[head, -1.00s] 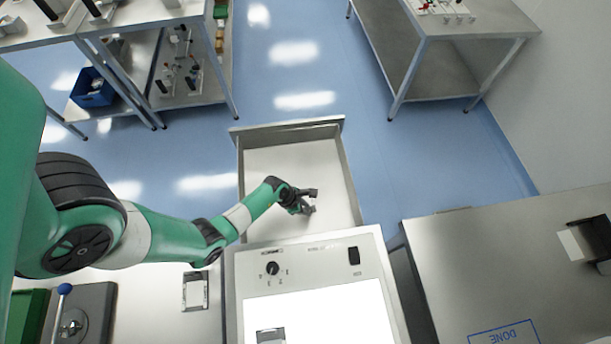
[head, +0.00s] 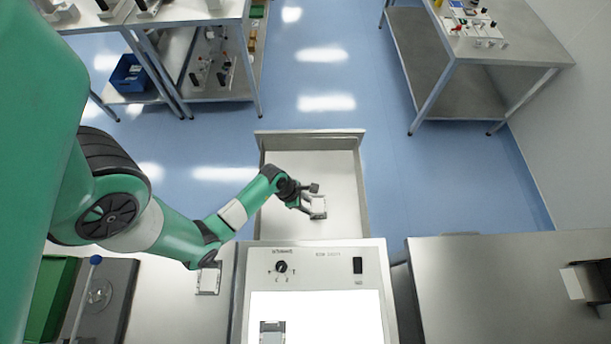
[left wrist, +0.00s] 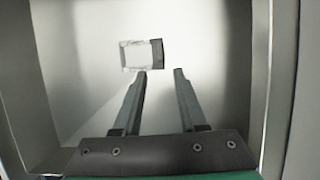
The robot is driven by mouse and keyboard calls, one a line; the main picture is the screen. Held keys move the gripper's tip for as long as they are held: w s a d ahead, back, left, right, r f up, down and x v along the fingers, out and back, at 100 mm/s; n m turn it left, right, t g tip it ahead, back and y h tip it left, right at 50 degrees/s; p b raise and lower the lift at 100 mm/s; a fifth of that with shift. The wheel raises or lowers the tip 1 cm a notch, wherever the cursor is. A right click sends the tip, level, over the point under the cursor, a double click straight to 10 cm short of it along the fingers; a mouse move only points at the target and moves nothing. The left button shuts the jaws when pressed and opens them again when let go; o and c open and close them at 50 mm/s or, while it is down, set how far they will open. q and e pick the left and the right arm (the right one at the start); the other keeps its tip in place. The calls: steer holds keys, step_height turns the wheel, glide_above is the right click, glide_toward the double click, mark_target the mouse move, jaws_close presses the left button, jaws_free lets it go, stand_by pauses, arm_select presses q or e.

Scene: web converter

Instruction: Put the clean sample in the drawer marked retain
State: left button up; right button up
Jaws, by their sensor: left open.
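An open drawer (head: 345,160) extends from under the light-box unit, and no marking on it can be read. A small pale square sample with a dark end (head: 319,207) lies on the drawer floor; it also shows flat in the left wrist view (left wrist: 136,55). My left gripper (head: 311,199) is inside the drawer area, open. In the left wrist view its two fingers (left wrist: 159,72) are apart and empty, with the sample just beyond their tips. My right gripper is not in view.
Similar pale pieces lie on the left counter (head: 208,279) and on the lit panel (head: 272,332). The control unit (head: 320,266) stands directly in front of the drawer. The drawer floor around the sample is clear.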

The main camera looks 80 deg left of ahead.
arm_select(q)
steer(key=shift+s+r, duration=0.15)
steer(key=shift+r, duration=0.1)
